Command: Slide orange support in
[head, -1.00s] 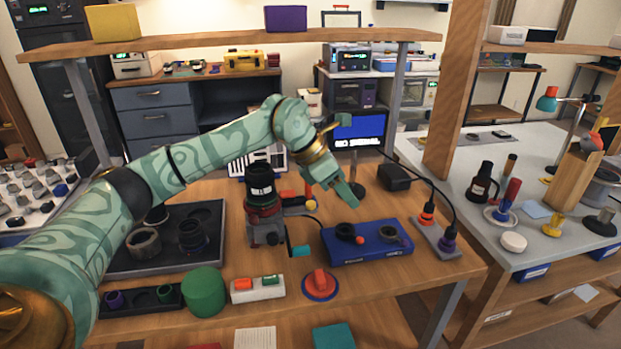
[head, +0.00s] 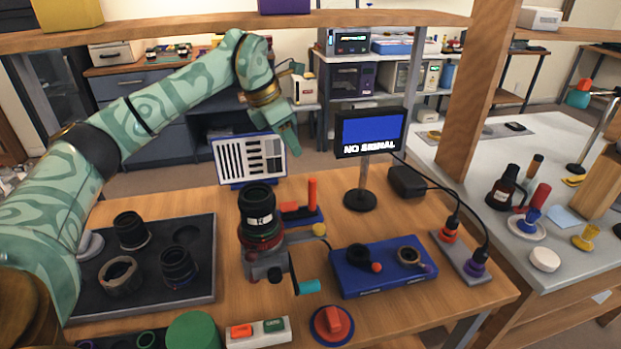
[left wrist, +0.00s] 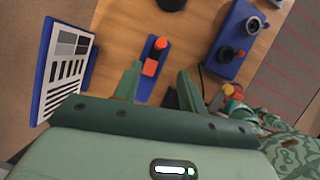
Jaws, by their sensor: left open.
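The orange support appears to be the small orange block (head: 290,206) on a narrow blue rail (head: 311,220), beside an upright orange post (head: 312,192). They stand behind and right of the black lens (head: 258,205) on its grey mount. In the left wrist view, the orange block (left wrist: 150,67) lies on the blue rail (left wrist: 145,92) between and beyond my fingertips. My left gripper (head: 288,142) is open and empty, raised above and behind the rail, apart from it. Its two green fingers (left wrist: 158,85) show spread in the left wrist view. My right gripper is not in view.
A striped test chart (head: 249,158) stands behind the rail. A "NO SIGNAL" monitor (head: 370,131) on a stand is to its right. A blue box (head: 383,281) with black rings lies front right. A dark tray (head: 205,285) of lens parts is left.

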